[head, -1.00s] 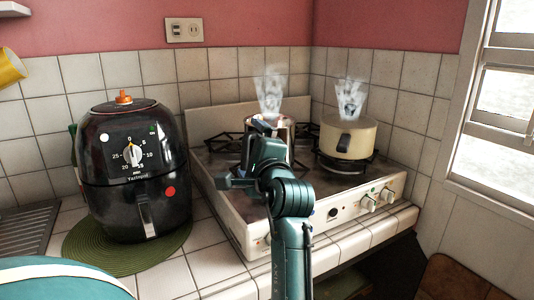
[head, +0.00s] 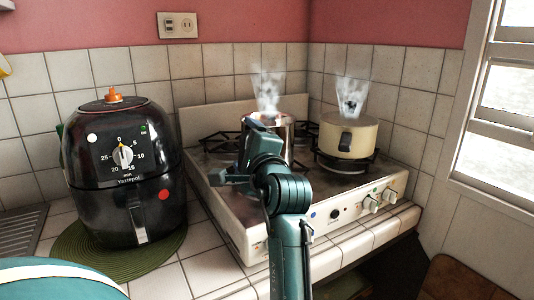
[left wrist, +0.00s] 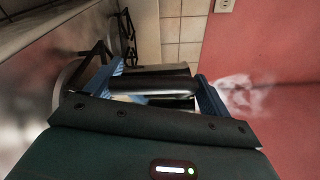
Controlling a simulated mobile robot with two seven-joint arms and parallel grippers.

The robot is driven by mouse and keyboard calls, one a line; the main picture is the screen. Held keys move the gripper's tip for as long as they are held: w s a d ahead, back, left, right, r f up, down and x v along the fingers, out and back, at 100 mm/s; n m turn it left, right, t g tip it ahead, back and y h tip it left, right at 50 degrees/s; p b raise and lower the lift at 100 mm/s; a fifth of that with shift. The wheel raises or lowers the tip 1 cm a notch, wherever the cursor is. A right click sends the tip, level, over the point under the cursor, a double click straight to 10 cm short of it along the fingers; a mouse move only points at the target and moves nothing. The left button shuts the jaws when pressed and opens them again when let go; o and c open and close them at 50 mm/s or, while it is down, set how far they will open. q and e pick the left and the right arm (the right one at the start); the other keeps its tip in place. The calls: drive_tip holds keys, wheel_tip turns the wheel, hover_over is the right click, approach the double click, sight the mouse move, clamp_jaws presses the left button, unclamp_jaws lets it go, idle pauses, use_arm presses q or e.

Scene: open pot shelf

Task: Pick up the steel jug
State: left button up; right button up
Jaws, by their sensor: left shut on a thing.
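The steel jug (head: 285,128) stands at the left burner of the stove in the head view, with steam above it. My left gripper (head: 258,132) is in front of it and hides much of its near side. In the left wrist view the gripper (left wrist: 158,92) is shut on the jug's dark handle (left wrist: 155,87), which lies between the two blue fingers. Part of the jug's grey body (left wrist: 160,70) shows behind the handle. I cannot tell whether the jug's base touches the burner. My right gripper is not in view.
A cream pot (head: 350,138) with steam stands on the right burner, close to the jug. The white stove (head: 335,208) has knobs along its front. A black air fryer (head: 125,170) stands on a green round mat (head: 80,252) at left. Tiled walls close off the back.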

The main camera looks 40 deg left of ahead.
use_arm(q)
drive_tip(key=shift+f, duration=0.15)
drive_tip(key=c, duration=0.9)
drive_tip(key=shift+c, duration=0.4)
